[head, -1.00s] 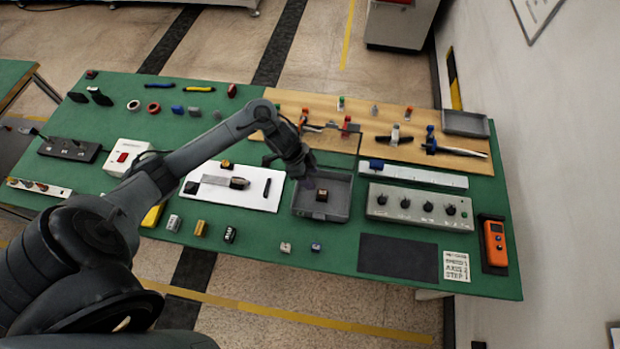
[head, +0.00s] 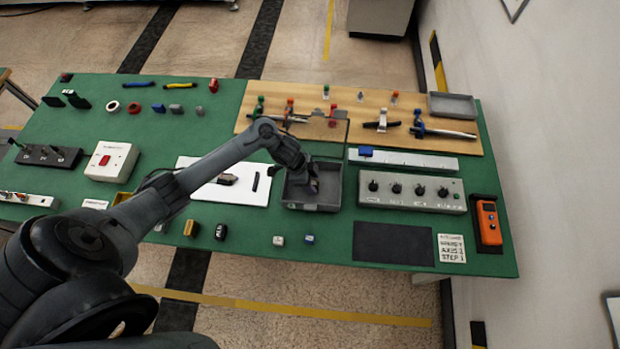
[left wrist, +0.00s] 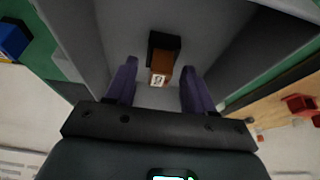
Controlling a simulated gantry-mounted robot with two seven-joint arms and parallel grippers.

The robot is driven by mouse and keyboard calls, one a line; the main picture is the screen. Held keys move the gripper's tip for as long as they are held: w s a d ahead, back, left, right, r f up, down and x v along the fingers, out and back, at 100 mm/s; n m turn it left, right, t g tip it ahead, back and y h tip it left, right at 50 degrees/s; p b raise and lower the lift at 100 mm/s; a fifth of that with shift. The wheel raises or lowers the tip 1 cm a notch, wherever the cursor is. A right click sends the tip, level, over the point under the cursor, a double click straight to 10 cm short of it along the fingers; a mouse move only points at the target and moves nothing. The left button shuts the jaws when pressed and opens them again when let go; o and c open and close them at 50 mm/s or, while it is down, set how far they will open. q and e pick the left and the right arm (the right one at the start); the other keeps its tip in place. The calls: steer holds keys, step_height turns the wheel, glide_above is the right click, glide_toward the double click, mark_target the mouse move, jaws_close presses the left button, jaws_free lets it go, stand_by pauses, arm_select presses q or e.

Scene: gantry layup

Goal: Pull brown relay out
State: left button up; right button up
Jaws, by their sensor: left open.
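The brown relay (left wrist: 161,66) has a small white label and stands against a black block (left wrist: 164,44), apparently its socket, inside the grey tray (head: 331,198). In the head view the relay is hidden behind my left gripper (head: 313,188), which hangs low over the tray. In the left wrist view my left gripper (left wrist: 160,90) is open, with one purple finger on each side of the relay's near end. Gaps show between the fingers and the relay, so it is not gripped. My right gripper is not in view.
The tray walls stand close around the gripper. A grey box with several black knobs (head: 411,190) is to the right of the tray. A white board (head: 240,190) lies to the left. A black mat (head: 392,244) lies to the front right.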

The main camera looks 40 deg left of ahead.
arm_select(q)
jaws_close()
stand_by(0.5)
steer(key=shift+r+p, duration=0.3)
steer(key=shift+p, duration=0.05)
steer(key=shift+r+p, duration=0.9)
steer(key=shift+p, duration=0.1)
steer(key=shift+r, duration=0.15)
stand_by(0.4)
steer(key=shift+r+p, duration=0.1)
steer(key=shift+p, duration=0.2)
steer(key=shift+r+p, duration=1.65)
steer(key=shift+p, duration=0.35)
